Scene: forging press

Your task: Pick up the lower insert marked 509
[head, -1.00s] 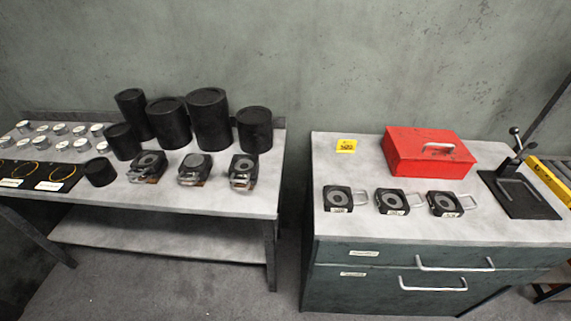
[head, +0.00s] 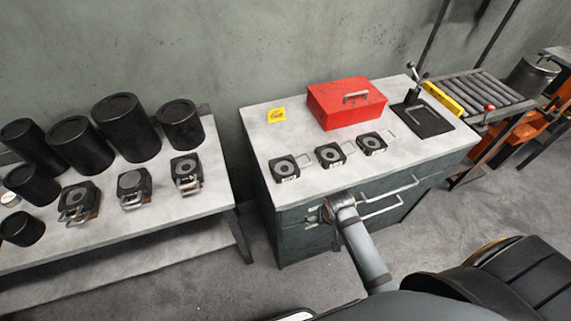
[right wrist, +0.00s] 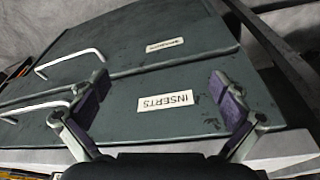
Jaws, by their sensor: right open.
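Three black square inserts with round grey faces, wire handles and small white labels lie in a row on the cabinet top: a left one (head: 286,168), a middle one (head: 330,155) and a right one (head: 371,144). Their markings are too small to read, so I cannot tell which is 509. My right gripper (right wrist: 158,84) is open and empty, in front of a drawer front (right wrist: 175,68) labelled INSERTS, seen upside down in the right wrist view. In the head view, my right arm reaches to the cabinet's front, below the inserts. My left gripper is not in view.
On the cabinet (head: 253,138) stand a red box (head: 346,108), a yellow tag (head: 276,115) and a black lever stand (head: 423,120). Bar handles (head: 390,207) protrude from the drawers. The left table (head: 215,188) holds black cylinders (head: 127,128) and several handled blocks (head: 186,171).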

